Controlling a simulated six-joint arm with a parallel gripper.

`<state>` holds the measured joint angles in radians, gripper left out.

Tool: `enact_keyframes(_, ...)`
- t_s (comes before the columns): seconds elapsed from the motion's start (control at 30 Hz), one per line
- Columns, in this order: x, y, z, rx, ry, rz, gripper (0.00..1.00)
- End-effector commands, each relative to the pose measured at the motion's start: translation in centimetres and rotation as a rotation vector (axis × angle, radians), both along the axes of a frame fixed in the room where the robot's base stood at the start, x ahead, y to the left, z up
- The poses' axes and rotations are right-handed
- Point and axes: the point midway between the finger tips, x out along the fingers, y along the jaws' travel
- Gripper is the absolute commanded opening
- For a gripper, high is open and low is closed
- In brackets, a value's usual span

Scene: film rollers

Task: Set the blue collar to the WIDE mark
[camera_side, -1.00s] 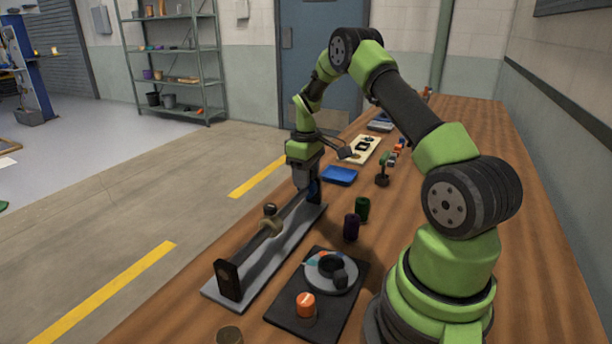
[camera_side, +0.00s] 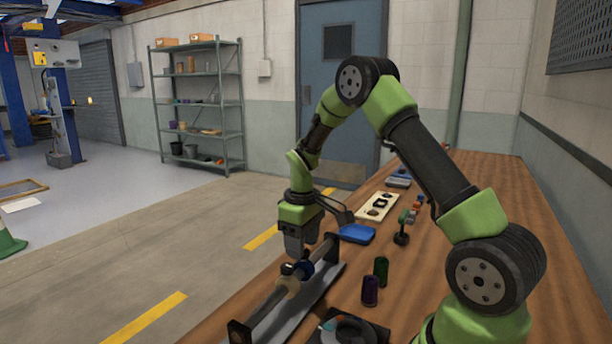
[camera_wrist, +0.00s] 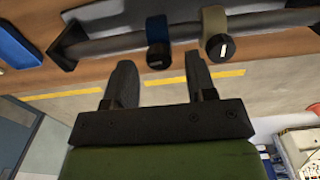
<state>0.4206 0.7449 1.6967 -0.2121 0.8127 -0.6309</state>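The blue collar (camera_side: 305,268) sits on the dark rod of a long rail stand. My gripper (camera_side: 296,256) is over the rod at the blue collar. In the wrist view its fingers (camera_wrist: 160,62) are spread apart, with the blue collar's knob in line with the gap and nothing held. No WIDE mark can be read in either view.
The rail's end posts (camera_side: 240,332) (camera_side: 331,246) stand at both ends of the rod. Purple (camera_side: 370,291) and green (camera_side: 381,270) cylinders stand to the right. A blue tray (camera_side: 356,233) lies behind. A round dial fixture (camera_side: 350,330) is at the front.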

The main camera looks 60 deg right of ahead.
Motion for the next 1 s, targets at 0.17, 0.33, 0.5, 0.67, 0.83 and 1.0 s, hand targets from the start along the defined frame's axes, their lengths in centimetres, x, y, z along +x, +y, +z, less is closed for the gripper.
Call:
enact_keyframes(0.17,0.1,-0.1,4.0,-0.003,-0.005,0.001,0.51)
enact_keyframes(0.33,0.0,0.2,7.5,-0.002,-0.011,-0.002,0.51)
enact_keyframes(0.5,-0.8,2.5,10.3,-0.005,-0.078,-0.038,0.51)
enact_keyframes(0.67,-1.8,4.6,12.7,-0.001,-0.142,-0.072,0.51)
enact_keyframes(0.83,-3.4,6.8,15.0,0.012,-0.212,-0.113,0.51)
enact_keyframes(1.0,-5.1,8.8,16.7,0.033,-0.275,-0.148,0.51)
